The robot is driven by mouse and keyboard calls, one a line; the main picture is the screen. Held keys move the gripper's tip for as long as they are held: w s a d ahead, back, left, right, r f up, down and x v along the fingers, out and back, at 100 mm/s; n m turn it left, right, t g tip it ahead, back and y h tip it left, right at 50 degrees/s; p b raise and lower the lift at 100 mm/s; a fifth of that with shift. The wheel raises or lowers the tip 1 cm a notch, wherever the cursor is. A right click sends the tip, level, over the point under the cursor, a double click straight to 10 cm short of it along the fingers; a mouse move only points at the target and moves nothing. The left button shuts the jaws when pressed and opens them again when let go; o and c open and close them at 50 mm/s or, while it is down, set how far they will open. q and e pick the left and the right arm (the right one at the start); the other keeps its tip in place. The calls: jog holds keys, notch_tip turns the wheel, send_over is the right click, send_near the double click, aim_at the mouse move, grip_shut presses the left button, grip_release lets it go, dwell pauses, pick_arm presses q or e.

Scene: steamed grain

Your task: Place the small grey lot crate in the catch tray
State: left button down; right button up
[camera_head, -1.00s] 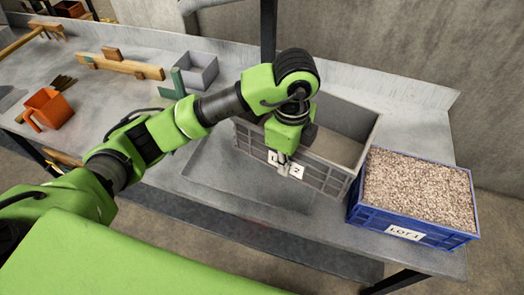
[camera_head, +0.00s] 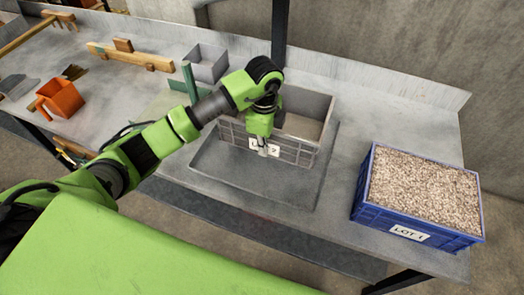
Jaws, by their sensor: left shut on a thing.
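The small grey lot crate (camera_head: 308,155) is an empty-looking open box with a white label on its front wall, partly covered by my gripper. My left gripper (camera_head: 264,149) is shut on the crate's front wall at the label. The catch tray (camera_head: 240,180) is a shallow dark grey tray on the bench. The crate is over the back part of the tray, and the tray's floor shows bare in front of it. I cannot tell whether the crate rests on the tray floor or hangs just above it. My right gripper is not in view.
A blue crate (camera_head: 358,205) full of grain, labelled LOT 1, stands on the bench at the right. At the left are a small grey box (camera_head: 207,62), an orange container (camera_head: 60,98) and wooden tools (camera_head: 125,55). A dark post (camera_head: 280,35) rises behind the crate.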

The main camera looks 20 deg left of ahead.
pick_arm(q)
jog(key=shift+w+a+f, duration=0.15)
jog(key=shift+f, duration=0.05)
jog(key=f, duration=0.1)
jog(key=f+p, duration=0.1)
jog(key=f, duration=0.1)
jog(key=shift+w+a, duration=0.15)
jog(key=shift+a, duration=0.2)
jog(key=shift+w+f, duration=0.1)
jog(key=shift+f, duration=0.35)
jog(key=shift+f, duration=0.1)
jog(key=c, duration=2.6)
grip_release()
jog(key=shift+f, duration=0.1)
jog(key=o, duration=0.4)
